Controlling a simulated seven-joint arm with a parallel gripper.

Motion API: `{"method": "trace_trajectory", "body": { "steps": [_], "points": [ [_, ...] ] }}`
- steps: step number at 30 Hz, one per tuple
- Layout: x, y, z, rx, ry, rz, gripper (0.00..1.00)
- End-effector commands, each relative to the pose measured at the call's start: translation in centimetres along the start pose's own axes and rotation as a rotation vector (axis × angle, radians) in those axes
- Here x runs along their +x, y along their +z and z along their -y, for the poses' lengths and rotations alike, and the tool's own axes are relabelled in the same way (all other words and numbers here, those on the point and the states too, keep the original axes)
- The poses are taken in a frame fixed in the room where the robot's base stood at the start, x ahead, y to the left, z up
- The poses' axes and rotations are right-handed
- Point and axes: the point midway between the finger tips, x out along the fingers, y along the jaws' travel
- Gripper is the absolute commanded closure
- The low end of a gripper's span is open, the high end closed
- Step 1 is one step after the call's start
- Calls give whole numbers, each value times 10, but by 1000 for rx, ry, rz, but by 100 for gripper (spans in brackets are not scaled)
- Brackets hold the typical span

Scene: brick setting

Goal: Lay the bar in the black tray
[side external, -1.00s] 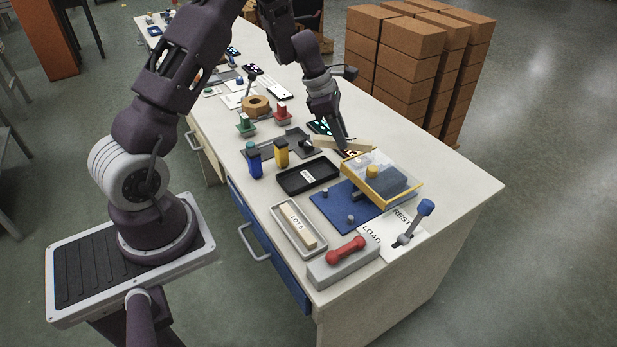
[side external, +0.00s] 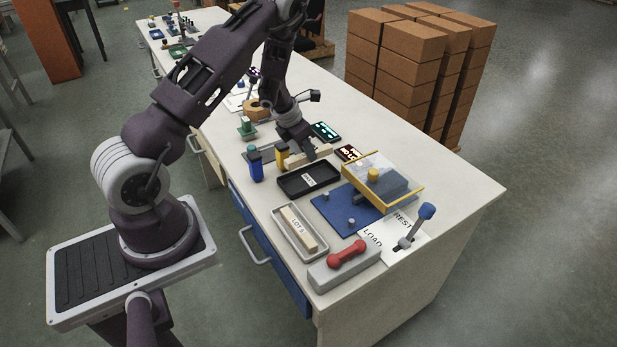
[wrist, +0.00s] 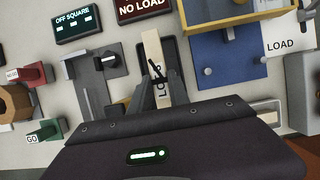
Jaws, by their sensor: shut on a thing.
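A pale wooden bar (side external: 295,161) is held crosswise in my gripper (side external: 309,156), which is shut on it. In the side view the bar appears at the far edge of the black tray (side external: 283,187). In the wrist view my gripper (wrist: 158,76) has the bar (wrist: 152,47) between its fingers, running lengthwise. There it overlaps the left part of the black tray (wrist: 171,52), roughly parallel to it. The bar seems to be above the tray; the exact gap cannot be told.
A grey tray (side external: 279,216) with another pale bar (side external: 298,227) lies nearer. Blue (side external: 255,167) and yellow (side external: 282,154) bottle-like pieces stand left of the black tray. An "OFF SQUARE" display (wrist: 77,24) is lit.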

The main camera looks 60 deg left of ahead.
Motion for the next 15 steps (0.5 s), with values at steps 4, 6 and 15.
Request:
{"method": "trace_trajectory", "body": {
  "steps": [4, 6, 15],
  "points": [
    [28, -12, 0, 1, 0, -3, 100],
    [40, -17, 0, 2, -1, -2, 100],
    [71, -29, 0, 2, 0, 2, 100]
  ]
}}
